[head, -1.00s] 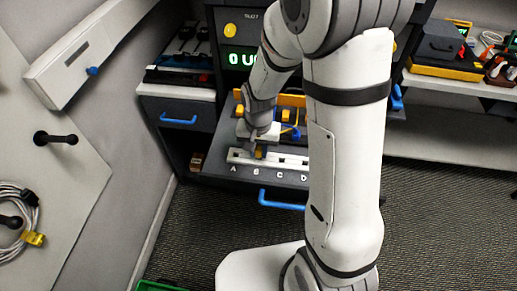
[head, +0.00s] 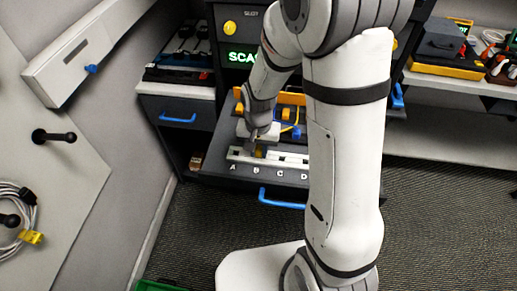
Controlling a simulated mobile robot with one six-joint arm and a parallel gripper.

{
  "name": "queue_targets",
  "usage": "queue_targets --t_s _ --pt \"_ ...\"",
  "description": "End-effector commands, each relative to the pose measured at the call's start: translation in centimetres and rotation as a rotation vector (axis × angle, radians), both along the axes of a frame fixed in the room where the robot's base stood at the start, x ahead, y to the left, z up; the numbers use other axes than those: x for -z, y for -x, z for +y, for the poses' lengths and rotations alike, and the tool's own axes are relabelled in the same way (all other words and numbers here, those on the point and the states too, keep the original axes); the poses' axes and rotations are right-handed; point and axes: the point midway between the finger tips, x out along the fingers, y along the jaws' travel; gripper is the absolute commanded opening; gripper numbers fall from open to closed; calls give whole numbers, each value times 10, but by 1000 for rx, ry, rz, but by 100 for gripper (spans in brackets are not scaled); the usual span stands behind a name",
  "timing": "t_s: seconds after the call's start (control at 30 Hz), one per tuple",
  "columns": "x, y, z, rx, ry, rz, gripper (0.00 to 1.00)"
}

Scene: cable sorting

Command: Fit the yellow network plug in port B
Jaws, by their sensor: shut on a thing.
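The yellow network plug (head: 259,152) shows as a small yellow piece at the tip of my gripper (head: 257,148). My gripper is shut on it, right at the white port strip (head: 293,162). The strip carries the letters A, B, C and D along its front. The plug is over the strip just above the letter B (head: 256,169). I cannot tell how deep the plug sits, as the fingers and the small size hide the port opening.
The strip lies on a dark pulled-out drawer with a blue handle (head: 281,199). Yellow and blue parts (head: 291,114) stand behind the strip. A green display (head: 241,57) is above. A dark drawer unit (head: 179,115) stands at the left. My own arm hides the strip's right end.

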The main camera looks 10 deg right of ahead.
Motion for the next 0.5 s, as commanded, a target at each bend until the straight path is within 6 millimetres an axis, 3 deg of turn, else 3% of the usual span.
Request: queue_targets --t_s 0.13,0.17,0.5 --pt "0 0 0 0 0 0 0" --pt "0 0 0 0 0 0 22" --pt "0 0 0 0 0 0 47"
